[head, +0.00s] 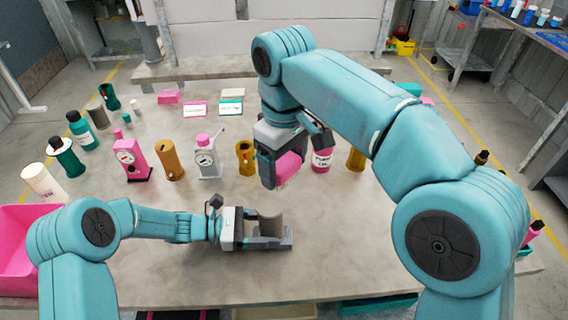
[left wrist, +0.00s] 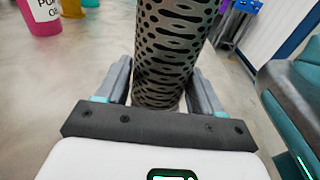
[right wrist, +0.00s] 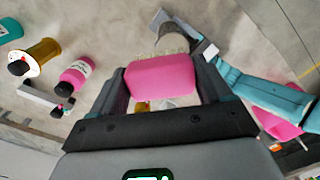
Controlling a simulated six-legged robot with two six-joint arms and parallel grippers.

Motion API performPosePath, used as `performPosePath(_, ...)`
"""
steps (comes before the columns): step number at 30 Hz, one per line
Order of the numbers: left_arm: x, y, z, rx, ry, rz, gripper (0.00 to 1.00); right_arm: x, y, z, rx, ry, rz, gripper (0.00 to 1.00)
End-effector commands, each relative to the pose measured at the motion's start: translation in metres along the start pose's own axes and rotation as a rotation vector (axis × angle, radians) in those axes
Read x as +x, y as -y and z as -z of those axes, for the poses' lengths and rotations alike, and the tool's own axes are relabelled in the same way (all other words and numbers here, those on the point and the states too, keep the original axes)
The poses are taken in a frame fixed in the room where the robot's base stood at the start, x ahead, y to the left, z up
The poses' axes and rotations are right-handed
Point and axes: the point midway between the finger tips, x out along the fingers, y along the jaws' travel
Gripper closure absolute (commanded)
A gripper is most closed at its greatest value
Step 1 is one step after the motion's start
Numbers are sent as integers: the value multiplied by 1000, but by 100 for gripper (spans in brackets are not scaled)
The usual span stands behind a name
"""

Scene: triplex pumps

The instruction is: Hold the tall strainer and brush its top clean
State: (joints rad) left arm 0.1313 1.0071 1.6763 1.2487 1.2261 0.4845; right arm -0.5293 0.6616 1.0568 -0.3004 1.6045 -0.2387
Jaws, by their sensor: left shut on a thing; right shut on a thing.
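The tall strainer (head: 268,222) is a grey perforated cylinder, upright near the table's front middle. Its hole pattern fills the upper middle of the left wrist view (left wrist: 172,50). My left gripper (head: 266,238) is shut on it, one finger on each side. My right gripper (head: 284,172) is shut on a pink brush (head: 290,166) with pale bristles facing down. In the head view the brush shows above the strainer. In the right wrist view the brush (right wrist: 162,77) overlaps the near edge of the strainer (right wrist: 172,40); I cannot tell whether they touch.
A pink bottle (head: 321,160) stands right of the brush. Behind are a brown cylinder (head: 246,158), a gauge on a grey base (head: 207,158) and a pink gauge unit (head: 131,158). A pink bin (head: 18,250) is at the left. The table front is clear.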

Motion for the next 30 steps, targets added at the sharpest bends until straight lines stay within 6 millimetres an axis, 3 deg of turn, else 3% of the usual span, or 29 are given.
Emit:
performPosePath(7, 0, 0, 0, -1, -1, 1, 50, 0, 0, 0, 0, -1, 0, 55)
performPosePath(8, 0, 0, 0, -1, -1, 1, 27, 0, 0, 0, 0, -1, 0, 55)
performPosePath(10, 0, 0, 0, -1, -1, 1, 4, 0, 0, 0, 0, -1, 0, 55)
performPosePath(21, -6, 0, 0, 0, 0, -2, 3, 0, 0, 0, 0, -1, 0, 55)
performPosePath(26, -35, -1, 0, 0, -1, -5, 3, 0, 0, 0, 0, -1, 0, 55)
performPosePath(30, -69, -1, 0, 1, -1, -5, 3, 0, 0, 0, 0, -1, 0, 55)
